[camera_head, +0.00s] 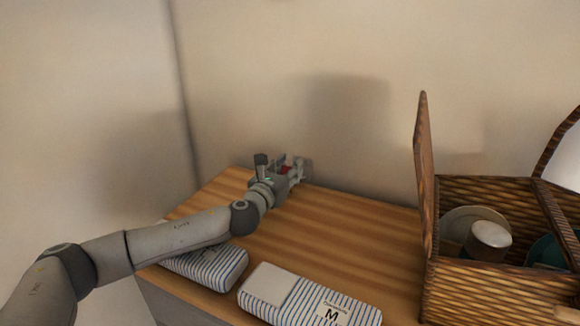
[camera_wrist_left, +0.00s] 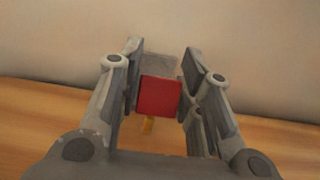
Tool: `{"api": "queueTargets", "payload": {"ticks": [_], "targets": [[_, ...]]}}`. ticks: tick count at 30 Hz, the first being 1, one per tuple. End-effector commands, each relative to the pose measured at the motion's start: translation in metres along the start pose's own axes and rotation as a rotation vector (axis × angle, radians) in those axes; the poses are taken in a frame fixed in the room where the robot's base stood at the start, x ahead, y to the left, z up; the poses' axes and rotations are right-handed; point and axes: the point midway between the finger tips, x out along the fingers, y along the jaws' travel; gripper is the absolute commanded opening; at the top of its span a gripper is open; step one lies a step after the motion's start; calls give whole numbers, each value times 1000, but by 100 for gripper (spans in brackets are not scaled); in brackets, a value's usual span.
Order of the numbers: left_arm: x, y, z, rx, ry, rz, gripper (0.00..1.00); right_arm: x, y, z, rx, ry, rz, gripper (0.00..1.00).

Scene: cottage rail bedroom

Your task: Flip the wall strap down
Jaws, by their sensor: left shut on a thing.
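My left gripper (camera_head: 291,166) is at the back of the wooden dresser top, close to the wall. It is shut on a small red piece, which shows as a red block (camera_wrist_left: 158,96) between the fingers in the left wrist view. Only a bit of red shows in the head view. My right gripper is not in view.
The dresser top (camera_head: 370,235) is clear in the middle. Two striped packs, one (camera_head: 207,266) partly under my left arm and one (camera_head: 310,296) at the front edge, lie there. An open wicker basket (camera_head: 480,285) with dishes stands at the right.

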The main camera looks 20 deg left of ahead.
Motion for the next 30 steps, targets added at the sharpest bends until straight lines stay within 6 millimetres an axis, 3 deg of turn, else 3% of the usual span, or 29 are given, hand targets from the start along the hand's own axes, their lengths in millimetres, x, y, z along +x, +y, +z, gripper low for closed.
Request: {"api": "queueTargets", "payload": {"ticks": [8,9,12,23,30], "targets": [[-1,-1,-4,-1,7,-3,0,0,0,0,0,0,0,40],[-1,-1,-4,-1,7,-3,37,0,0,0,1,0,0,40],[-1,-1,-3,-1,6,-2,50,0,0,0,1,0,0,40],[-2,0,-1,0,2,-1,50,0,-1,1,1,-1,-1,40],[-27,0,-1,1,2,-2,50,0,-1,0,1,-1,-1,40]]}}
